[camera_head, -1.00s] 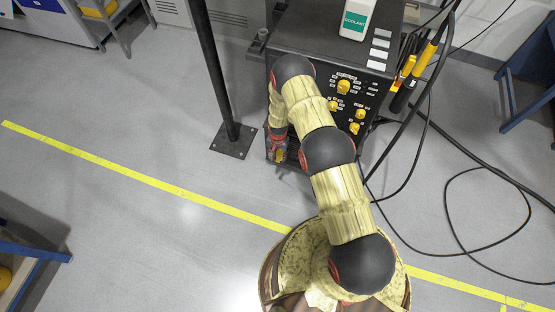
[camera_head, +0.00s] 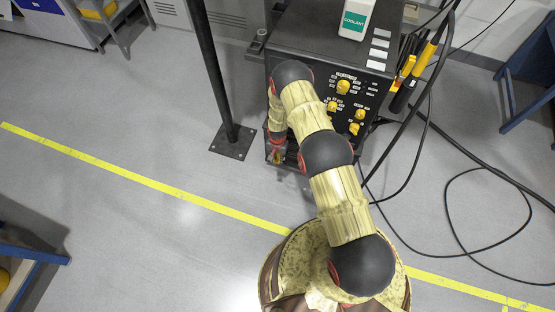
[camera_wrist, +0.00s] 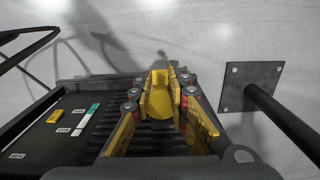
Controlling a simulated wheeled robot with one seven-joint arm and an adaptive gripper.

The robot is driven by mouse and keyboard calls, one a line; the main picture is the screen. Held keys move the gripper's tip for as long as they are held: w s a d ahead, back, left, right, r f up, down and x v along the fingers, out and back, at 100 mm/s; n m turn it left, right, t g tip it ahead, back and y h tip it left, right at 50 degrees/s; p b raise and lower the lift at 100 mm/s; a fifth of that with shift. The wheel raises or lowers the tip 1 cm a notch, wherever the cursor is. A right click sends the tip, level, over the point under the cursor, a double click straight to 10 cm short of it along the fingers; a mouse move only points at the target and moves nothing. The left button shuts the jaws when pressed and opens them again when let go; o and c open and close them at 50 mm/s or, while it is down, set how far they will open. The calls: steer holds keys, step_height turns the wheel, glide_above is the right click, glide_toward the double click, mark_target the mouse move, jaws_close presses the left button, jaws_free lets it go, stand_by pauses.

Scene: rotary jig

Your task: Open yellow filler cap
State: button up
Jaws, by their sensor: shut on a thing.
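The yellow filler cap (camera_wrist: 158,98) stands up between my fingers in the wrist view, at the front of the dark machine. My gripper (camera_wrist: 159,88) is shut on it, with one yellow-padded finger on each side. In the head view my gripper (camera_head: 277,155) is low at the machine's front left corner. The cap is too small there to make out clearly, and its seat is hidden in the wrist view.
The black machine (camera_head: 325,38) carries a white coolant jug (camera_head: 355,20) and yellow knobs on its front panel. A black post (camera_head: 217,80) on a floor plate stands close left of my gripper. Black cables (camera_head: 450,190) lie on the floor at right.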

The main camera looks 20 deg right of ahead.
jaws_close()
stand_by(0.3)
steer(key=shift+w+d, duration=0.1)
steer(key=shift+d, duration=0.05)
steer(key=shift+r+g+y+b, duration=0.45)
steer(key=shift+g+y+b, duration=0.05)
steer(key=shift+g+b, duration=0.1)
steer(key=o, duration=0.6)
jaws_free()
steer(key=shift+w, duration=0.1)
steer(key=shift+o, duration=0.5)
steer(key=shift+r, duration=0.15)
step_height(320, 180, up, 12)
steer(key=w+d, duration=0.1)
steer(key=shift+f, duration=0.2)
